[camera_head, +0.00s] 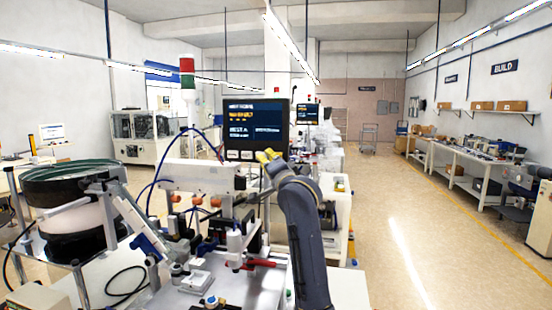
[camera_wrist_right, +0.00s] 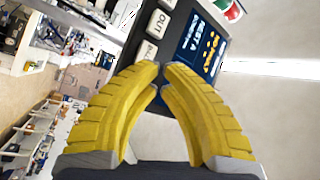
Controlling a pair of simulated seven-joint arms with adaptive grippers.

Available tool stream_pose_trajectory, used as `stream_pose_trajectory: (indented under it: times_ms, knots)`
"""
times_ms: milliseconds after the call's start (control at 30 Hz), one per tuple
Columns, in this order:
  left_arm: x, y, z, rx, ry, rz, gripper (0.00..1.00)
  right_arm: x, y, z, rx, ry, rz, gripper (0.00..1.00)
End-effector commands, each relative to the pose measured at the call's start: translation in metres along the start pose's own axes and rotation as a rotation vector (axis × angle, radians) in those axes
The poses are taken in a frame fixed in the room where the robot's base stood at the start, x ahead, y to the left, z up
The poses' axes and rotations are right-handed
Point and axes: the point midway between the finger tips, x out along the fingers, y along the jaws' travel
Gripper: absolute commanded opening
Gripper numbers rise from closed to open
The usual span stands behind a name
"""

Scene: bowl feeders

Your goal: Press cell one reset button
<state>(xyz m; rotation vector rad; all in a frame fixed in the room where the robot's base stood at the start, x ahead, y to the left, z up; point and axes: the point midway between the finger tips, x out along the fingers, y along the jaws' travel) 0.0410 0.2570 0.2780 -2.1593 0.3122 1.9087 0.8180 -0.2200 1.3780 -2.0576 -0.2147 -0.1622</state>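The cell's control panel (camera_head: 255,120) has a dark screen with yellow and white text, and a row of pale buttons (camera_head: 239,155) along its lower edge. My right gripper (camera_head: 268,156) has yellow fingers and is in front of the panel's lower right corner. In the right wrist view, the panel's screen (camera_wrist_right: 200,48) lies beyond the fingertips. One white button (camera_wrist_right: 158,22) shows the letters OUT. Another white button (camera_wrist_right: 147,50) lies close to the fingertips; its label is not legible. My right gripper (camera_wrist_right: 162,66) is shut and empty, fingertips together. Contact cannot be told. My left gripper is out of view.
A bowl feeder (camera_head: 75,190) stands at left. A red and green stack light (camera_head: 187,75) rises left of the panel. The cell's fixtures (camera_head: 235,245) fill the bench below. A second screen (camera_head: 307,114) stands farther back. The floor (camera_head: 410,240) at right is clear.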

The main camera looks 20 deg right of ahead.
Motion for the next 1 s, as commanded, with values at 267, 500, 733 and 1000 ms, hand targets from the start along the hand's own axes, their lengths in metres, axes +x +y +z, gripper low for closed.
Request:
stream_pose_trajectory:
  times_ms: [267, 500, 733, 1000]
  knots:
    - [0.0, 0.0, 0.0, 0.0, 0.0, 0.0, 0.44, -0.017, -0.01, 0.009, 0.001, 0.0, -0.001, 0.0]
    - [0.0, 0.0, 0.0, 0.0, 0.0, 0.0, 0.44, -0.022, -0.011, 0.011, 0.0, 0.001, 0.001, 0.0]
    - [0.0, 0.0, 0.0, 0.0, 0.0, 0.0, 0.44, -0.022, -0.011, 0.011, 0.0, 0.001, 0.001, 0.0]
    - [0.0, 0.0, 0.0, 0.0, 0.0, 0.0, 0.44, -0.026, -0.04, 0.005, 0.002, 0.001, -0.004, 0.0]
